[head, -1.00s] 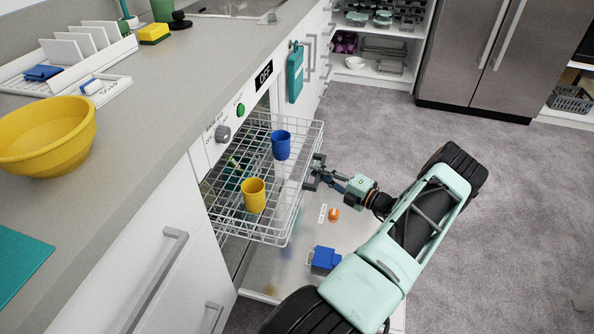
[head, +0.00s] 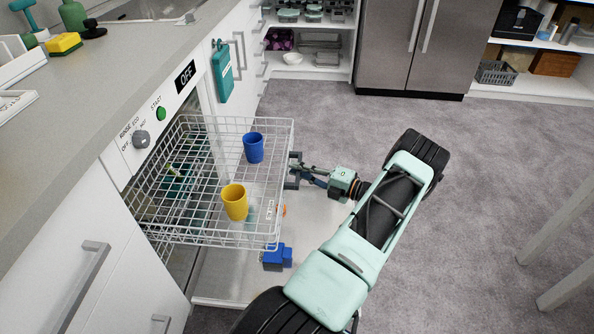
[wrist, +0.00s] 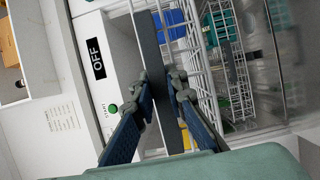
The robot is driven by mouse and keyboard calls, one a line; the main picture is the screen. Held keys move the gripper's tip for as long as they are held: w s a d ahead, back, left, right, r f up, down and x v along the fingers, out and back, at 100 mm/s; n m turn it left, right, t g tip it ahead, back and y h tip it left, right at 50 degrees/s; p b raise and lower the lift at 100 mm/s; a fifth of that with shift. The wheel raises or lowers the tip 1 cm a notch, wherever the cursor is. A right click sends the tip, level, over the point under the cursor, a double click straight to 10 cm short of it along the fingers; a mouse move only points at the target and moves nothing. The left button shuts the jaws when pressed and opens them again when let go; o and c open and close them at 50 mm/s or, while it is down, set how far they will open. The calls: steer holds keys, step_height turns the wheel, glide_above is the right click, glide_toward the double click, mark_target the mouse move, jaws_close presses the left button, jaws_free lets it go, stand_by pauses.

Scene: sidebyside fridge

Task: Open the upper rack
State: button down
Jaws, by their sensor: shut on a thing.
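The upper rack (head: 205,170) is a white wire basket pulled well out of the dishwasher, over its lowered door (head: 225,285). A blue cup (head: 253,148) and a yellow cup (head: 235,203) stand upright in it. My gripper (head: 297,171) is at the rack's outer front side. In the wrist view my gripper's blue-grey fingers (wrist: 161,95) are shut on the dark grey bar of the rack, the rack handle (wrist: 147,40). The blue cup (wrist: 170,22) shows behind the bar; the yellow cup is mostly hidden there.
A blue block-like item (head: 277,257) lies on the lowered door under the rack's edge. The counter (head: 60,150) runs along the left. The fridge (head: 410,45) stands at the back. Grey floor (head: 480,170) is free on the right. White legs (head: 560,260) stand at far right.

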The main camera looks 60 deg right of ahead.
steer(key=shift+d, duration=0.1)
steer(key=c, duration=1.9)
jaws_free()
steer(key=s+d, duration=0.1)
steer(key=s, duration=1.1)
steer(key=shift+d, duration=0.25)
steer(key=shift+w, duration=0.1)
